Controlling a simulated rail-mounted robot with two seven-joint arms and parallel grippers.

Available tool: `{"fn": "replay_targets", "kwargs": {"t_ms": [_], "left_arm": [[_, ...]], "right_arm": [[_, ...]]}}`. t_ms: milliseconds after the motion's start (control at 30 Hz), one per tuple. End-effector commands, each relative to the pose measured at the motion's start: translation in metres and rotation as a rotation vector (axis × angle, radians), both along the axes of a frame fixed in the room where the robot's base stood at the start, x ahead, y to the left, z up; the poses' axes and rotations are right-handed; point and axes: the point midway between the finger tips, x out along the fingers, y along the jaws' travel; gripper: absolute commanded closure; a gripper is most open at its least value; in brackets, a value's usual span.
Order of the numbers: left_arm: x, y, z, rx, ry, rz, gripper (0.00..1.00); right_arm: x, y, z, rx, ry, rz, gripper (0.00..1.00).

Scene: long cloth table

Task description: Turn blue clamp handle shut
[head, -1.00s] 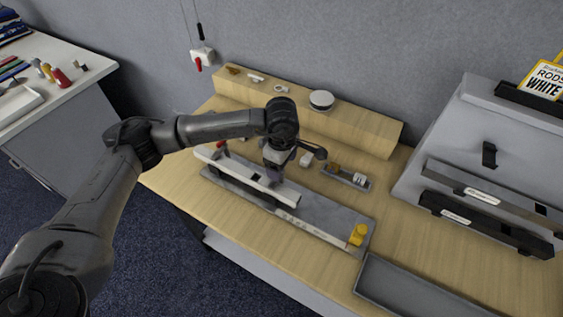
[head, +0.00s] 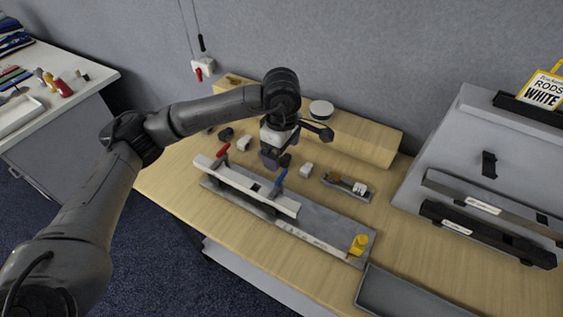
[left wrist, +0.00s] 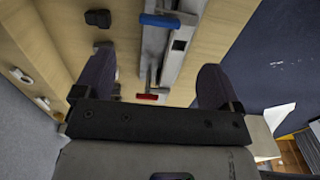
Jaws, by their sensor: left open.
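The blue clamp handle (head: 281,178) is at the right part of a pale rail (head: 235,183) on a grey base plate (head: 325,226). In the head view it slants up and right from the rail. In the left wrist view the blue handle (left wrist: 160,20) lies across the rail near the top edge. A red clamp handle (head: 222,151) is at the rail's left part; it also shows in the left wrist view (left wrist: 147,97). My left gripper (head: 272,161) is above the table just behind the rail, apart from the blue handle. Its fingers (left wrist: 153,78) are spread and empty.
A wooden block (head: 365,137) runs along the wall behind. Small white and dark parts lie between it and the rail. A small tray (head: 347,185) is right of my gripper, and a yellow piece (head: 358,244) stands on the plate's right end. A grey tray (head: 410,295) is at front right.

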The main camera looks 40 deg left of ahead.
Motion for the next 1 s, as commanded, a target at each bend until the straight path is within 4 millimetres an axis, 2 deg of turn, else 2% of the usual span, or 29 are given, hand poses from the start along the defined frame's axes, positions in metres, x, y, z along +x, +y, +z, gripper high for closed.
{"fn": "replay_targets", "kwargs": {"t_ms": [100, 333, 1000], "left_arm": [[0.000, 0.000, 0.019, 0.000, -0.003, -0.001, 0.11], [0.000, 0.000, 0.039, 0.000, -0.001, 0.000, 0.11], [0.000, 0.000, 0.044, 0.000, 0.001, 0.000, 0.11]], "right_arm": [[0.000, 0.001, 0.000, 0.003, 0.000, -0.002, 0.57], [0.000, 0.002, 0.000, 0.008, 0.000, -0.005, 0.57], [0.000, 0.000, 0.000, 0.001, 0.000, -0.001, 0.57]]}}
